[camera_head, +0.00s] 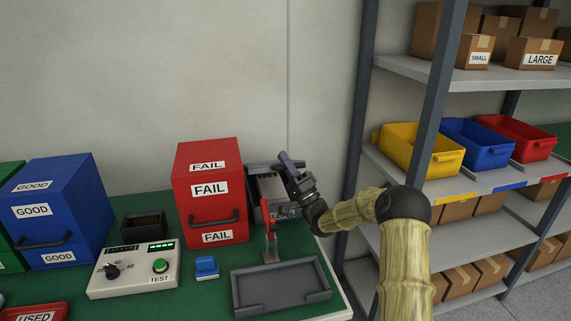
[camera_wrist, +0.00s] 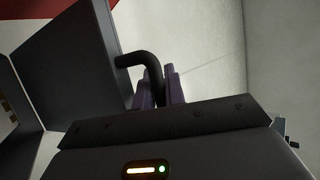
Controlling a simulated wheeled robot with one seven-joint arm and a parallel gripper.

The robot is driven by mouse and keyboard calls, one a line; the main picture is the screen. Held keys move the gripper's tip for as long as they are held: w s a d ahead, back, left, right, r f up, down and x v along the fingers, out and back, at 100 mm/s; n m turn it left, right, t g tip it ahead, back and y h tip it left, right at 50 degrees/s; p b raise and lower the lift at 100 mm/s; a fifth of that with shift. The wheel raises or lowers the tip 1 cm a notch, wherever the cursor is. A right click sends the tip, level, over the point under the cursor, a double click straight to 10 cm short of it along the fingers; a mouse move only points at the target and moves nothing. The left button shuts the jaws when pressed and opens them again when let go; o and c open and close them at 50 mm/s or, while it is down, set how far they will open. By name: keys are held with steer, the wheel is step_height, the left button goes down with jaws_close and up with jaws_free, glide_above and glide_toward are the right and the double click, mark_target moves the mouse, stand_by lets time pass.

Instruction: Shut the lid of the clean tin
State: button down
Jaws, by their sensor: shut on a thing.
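A grey tin (camera_head: 268,190) stands at the back right of the green bench, beside the red FAIL box. Its front carries writing too small to read. A grey panel, seemingly its lid, shows as a dark face in the wrist view (camera_wrist: 85,60), with a black bent handle (camera_wrist: 140,60) on it. My gripper (camera_head: 287,162) is at the tin's upper right. In the wrist view its purple fingers (camera_wrist: 160,88) are closed around the end of the handle. The gripper body hides part of the tin, and I cannot tell the lid's exact angle.
The red FAIL box (camera_head: 209,195) stands close left of the tin. A red-handled device (camera_head: 270,235) and a dark grey tray (camera_head: 281,290) are in front. A white tester (camera_head: 135,270) and blue GOOD box (camera_head: 60,210) are further left. A shelf post (camera_head: 430,110) rises at right.

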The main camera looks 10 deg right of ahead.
steer(key=c, duration=1.7)
jaws_free()
steer(key=shift+c, duration=0.2)
steer(key=b+v, duration=0.1)
steer(key=v, duration=1.1)
steer(key=shift+a, duration=0.1)
